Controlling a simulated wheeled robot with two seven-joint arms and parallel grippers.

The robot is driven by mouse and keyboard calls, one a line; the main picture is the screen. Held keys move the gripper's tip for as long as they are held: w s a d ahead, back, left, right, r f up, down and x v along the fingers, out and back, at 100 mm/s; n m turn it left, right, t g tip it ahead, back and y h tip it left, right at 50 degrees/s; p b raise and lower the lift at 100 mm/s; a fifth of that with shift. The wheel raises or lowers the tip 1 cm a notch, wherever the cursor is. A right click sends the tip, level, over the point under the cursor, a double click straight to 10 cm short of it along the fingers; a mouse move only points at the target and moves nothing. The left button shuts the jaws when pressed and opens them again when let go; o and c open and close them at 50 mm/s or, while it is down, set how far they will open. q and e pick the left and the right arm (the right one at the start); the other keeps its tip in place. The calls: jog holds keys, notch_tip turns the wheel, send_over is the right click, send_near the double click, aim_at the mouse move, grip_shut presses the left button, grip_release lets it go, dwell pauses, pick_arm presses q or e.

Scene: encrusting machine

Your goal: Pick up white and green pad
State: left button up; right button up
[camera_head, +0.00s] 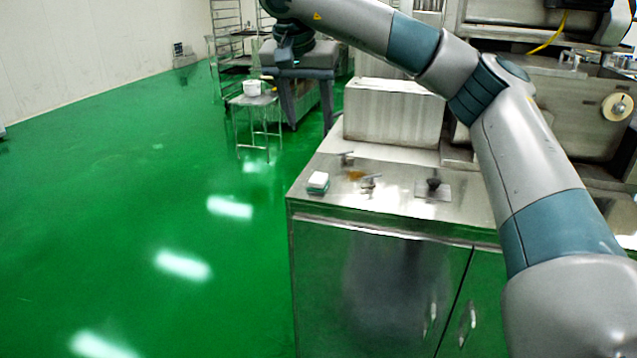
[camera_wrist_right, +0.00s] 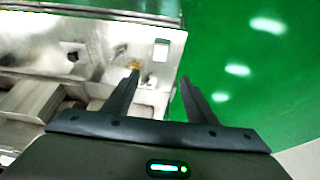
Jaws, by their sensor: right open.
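The white and green pad (camera_head: 318,181) is a small block, white on top and green below. It lies on the steel counter (camera_head: 405,212) near its left front corner. It also shows in the right wrist view (camera_wrist_right: 161,49) as a pale rectangle beyond my fingertips, near the counter edge. My right gripper (camera_wrist_right: 158,75) is open, with nothing between its fingers, and is apart from the pad. In the head view my right arm reaches up and left, with the right gripper (camera_head: 288,50) high at the top. My left gripper is not in view.
Small metal fittings (camera_head: 369,183) and a plate with a dark knob (camera_head: 433,187) lie right of the pad. A steel box (camera_head: 394,112) stands behind. The machine (camera_head: 585,100) is at right. Green floor (camera_head: 170,210) is clear at left.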

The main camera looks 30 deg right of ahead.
jog(key=shift+f, duration=0.15)
jog(key=p, duration=0.3)
send_over(316, 181)
notch_tip(316, 181, down, 10)
jog(key=shift+s+a+f, duration=0.1)
jog(key=shift+s+a, duration=0.05)
jog(key=shift+f, duration=0.45)
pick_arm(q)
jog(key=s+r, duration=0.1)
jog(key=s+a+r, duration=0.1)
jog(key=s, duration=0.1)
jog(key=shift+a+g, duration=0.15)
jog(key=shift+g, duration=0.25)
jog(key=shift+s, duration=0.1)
